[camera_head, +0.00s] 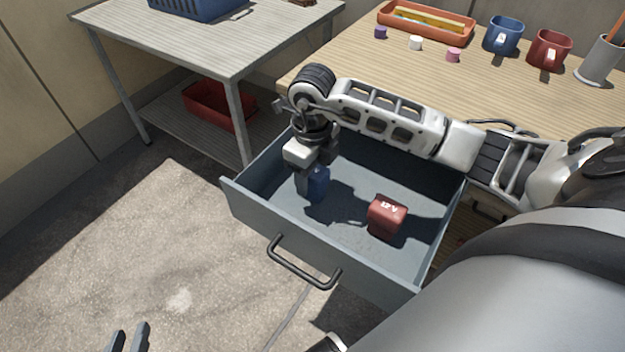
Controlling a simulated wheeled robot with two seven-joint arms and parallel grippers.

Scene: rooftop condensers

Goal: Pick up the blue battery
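The blue battery (319,185) is in the left part of the open grey drawer (330,262). My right gripper (311,178) reaches down into the drawer from above, right at the blue battery. One finger shows against the battery's left side. The other finger is hidden, so I cannot tell whether the gripper is closed on it. I also cannot tell whether the battery touches the drawer floor. My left gripper (128,340) shows only its two fingertips at the bottom left edge, apart and with nothing between them.
A red battery-like block (387,216) lies in the drawer, to the right. The drawer walls surround both. The wooden desk (345,62) behind holds an orange tray (425,27), blue mug (502,37), red mug (549,50) and small caps. A metal table (215,45) stands left.

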